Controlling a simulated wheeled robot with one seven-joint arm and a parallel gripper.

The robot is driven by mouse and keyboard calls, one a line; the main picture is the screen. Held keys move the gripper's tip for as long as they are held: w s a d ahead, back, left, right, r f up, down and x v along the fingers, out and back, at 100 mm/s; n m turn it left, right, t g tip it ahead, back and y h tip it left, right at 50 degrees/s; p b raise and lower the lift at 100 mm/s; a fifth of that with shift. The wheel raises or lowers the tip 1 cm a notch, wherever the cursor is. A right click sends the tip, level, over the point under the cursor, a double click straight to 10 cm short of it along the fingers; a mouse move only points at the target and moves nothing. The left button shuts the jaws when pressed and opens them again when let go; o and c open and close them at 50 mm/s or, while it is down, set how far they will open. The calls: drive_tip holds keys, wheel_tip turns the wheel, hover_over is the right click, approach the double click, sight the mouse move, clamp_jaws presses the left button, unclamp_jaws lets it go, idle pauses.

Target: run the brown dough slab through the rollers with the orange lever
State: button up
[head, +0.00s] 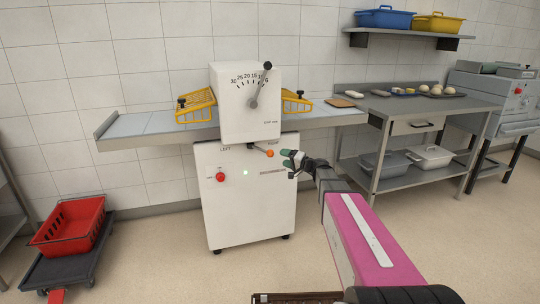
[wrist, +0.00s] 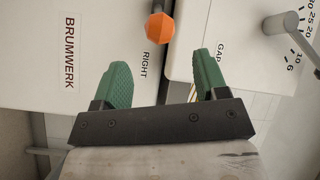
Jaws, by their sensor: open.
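The white dough roller machine (head: 245,105) stands mid-picture in the head view, with a grey bed running out to both sides. The brown dough slab (head: 340,103) lies flat at the right end of the bed. The orange lever's knob (head: 270,153) sticks out from the front, below the dial, near the RIGHT label. The knob also shows in the wrist view (wrist: 160,28), ahead of the gap between my green fingertips. My gripper (head: 289,163) is open and empty, just right of the knob and apart from it.
The gap dial's handle (head: 267,66) points up, slightly right, near the low numbers. Yellow guards (head: 195,106) flank the machine. A red button (head: 220,177) and a lit green lamp are on the front. A steel table (head: 440,105) with dough pieces stands right; a red crate (head: 70,225) is left.

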sight(270, 153)
drive_tip(key=x, duration=0.9)
clamp_jaws()
drive_tip(key=shift+a, duration=0.1)
